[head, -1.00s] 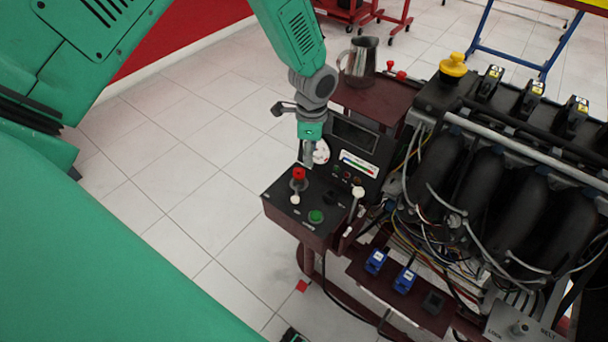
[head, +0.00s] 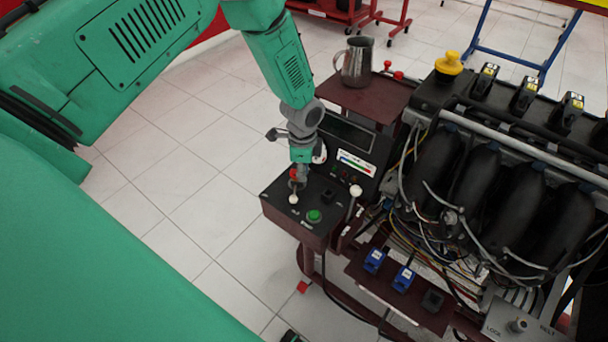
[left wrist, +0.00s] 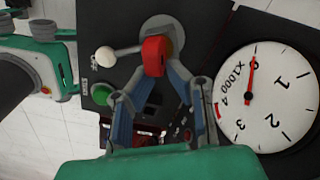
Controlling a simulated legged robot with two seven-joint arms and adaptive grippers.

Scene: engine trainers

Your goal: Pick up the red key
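The red key (left wrist: 157,57) stands in a round grey switch on the dark control box (head: 331,229), with a white-knobbed lever beside it. In the head view the key (head: 294,173) is partly hidden by my left gripper. My left gripper (head: 298,172) is right over it, pointing down. In the left wrist view the gripper's fingers (left wrist: 155,74) are apart, with the tips close to the key's two sides. I see no clear grip on it. My right gripper is in neither view.
A green button (head: 314,216) and another white-knobbed lever (head: 355,191) are near the key. A white dial gauge (left wrist: 267,97) is close to the fingers. A metal jug (head: 356,63) stands on the shelf behind, and the engine (head: 470,190) fills the right.

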